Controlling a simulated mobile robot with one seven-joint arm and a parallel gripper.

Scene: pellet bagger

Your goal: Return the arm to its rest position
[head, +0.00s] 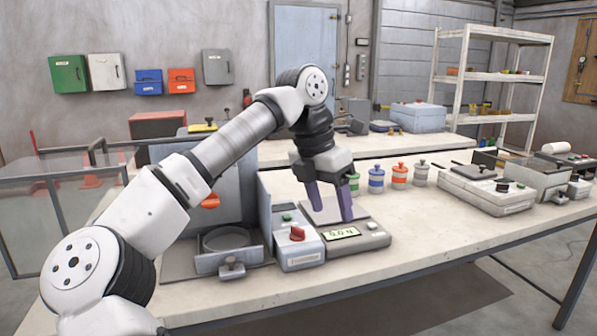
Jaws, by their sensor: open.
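My arm reaches from the lower left, up and over the bench, with its wrist bent down. My gripper (331,212) hangs over the scale (358,243), its two dark fingers pointing down and apart. Nothing shows between the fingers. The fingertips are at or just above the scale's grey plate; I cannot tell whether they touch.
A machine with a red knob (297,234) stands just left of the scale. Behind are several coloured jars (376,180). A grey device (487,190) sits at right. Bare bench top (440,240) lies right of the scale. A shelf rack (490,77) stands behind.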

